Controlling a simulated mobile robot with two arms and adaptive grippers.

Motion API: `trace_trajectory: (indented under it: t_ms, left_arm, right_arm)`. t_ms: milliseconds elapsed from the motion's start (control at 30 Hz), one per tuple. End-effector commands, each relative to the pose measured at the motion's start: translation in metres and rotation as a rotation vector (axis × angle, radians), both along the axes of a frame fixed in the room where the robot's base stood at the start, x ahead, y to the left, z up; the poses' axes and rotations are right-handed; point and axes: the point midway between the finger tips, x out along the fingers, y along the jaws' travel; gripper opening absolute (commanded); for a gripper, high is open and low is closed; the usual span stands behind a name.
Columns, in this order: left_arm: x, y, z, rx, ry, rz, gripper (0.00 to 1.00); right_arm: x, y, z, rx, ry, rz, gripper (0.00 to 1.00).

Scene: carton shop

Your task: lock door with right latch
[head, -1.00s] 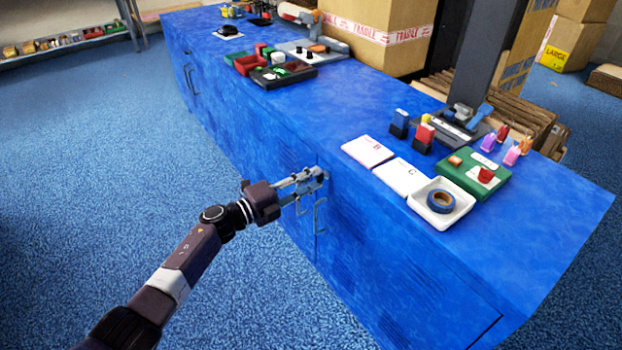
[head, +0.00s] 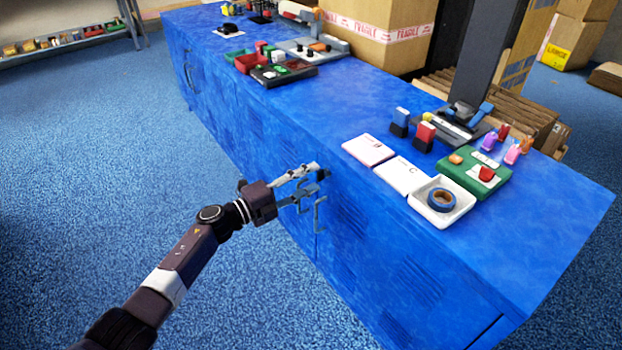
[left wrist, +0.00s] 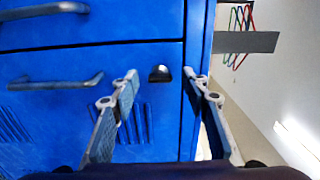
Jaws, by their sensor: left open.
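The blue cabinet (head: 400,262) has louvred doors in its front face. A bent metal handle (head: 318,214) stands on the door front just below my left gripper (head: 321,172). My left gripper is open at the upper part of the door front, below the countertop edge. In the left wrist view, the small dark rounded latch (left wrist: 160,74) lies between the two spread fingers of the left gripper (left wrist: 160,82), near the cabinet's edge. Two handles, an upper one (left wrist: 45,10) and a lower one (left wrist: 55,82), flank the seam between doors. My right gripper is out of view.
On the countertop are a white tray with blue tape (head: 440,216), a green box (head: 460,172), white cards (head: 402,175) and a dark parts tray (head: 284,76). Cartons (head: 380,30) stand behind. The blue floor (head: 90,190) left of the cabinet is clear.

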Motion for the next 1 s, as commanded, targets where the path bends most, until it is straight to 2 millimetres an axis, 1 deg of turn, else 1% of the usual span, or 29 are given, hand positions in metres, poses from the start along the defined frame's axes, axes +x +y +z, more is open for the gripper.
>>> trace_trajectory:
  t_ms: [167, 300, 500, 700, 1000]
  left_arm:
    - [-0.019, 0.027, -0.003, 0.005, 0.003, 0.002, 0.42]
    - [-0.037, 0.052, -0.002, 0.005, 0.003, 0.001, 0.42]
    - [-0.057, 0.079, -0.002, 0.003, 0.002, 0.000, 0.42]
    - [-0.065, 0.090, -0.001, 0.001, 0.002, 0.001, 0.42]
    - [-0.065, 0.091, -0.001, 0.001, 0.002, 0.001, 0.42]
  right_arm:
    - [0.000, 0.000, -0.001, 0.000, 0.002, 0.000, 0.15]
    - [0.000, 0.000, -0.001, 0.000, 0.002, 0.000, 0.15]
    - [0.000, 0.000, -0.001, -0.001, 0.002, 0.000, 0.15]
    - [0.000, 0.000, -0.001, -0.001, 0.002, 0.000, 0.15]
    - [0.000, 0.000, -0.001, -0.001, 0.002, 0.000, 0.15]
